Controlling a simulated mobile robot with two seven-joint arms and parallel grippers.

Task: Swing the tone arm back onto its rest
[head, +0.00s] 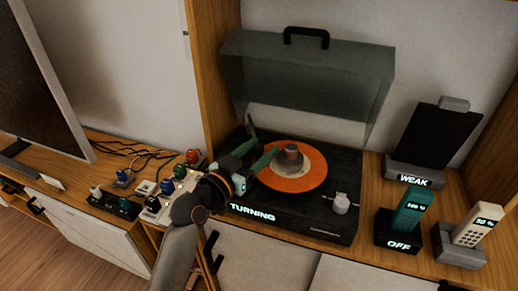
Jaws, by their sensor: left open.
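The turntable (325,224) is a dark deck on the wooden cabinet, its front lit with the word TURNING. An orange record (312,176) lies on it with a brown-grey cylinder (289,158) at its centre. A small pale piece (341,203) sits at the deck's front right, off the record; I cannot tell whether it is part of the tone arm. A grey upright piece (249,124) stands at the back left. My left gripper (254,152) is open over the deck's left side, beside the record, its fingers hiding part of it. My right gripper is out of view.
The smoky lid (310,75) stands raised behind the deck. To the right are a dark panel on a stand marked WEAK (415,179) and two handsets in docks, teal (411,213) and beige (473,226). Plugs and cables (150,157) lie left of my arm, near a screen (38,85).

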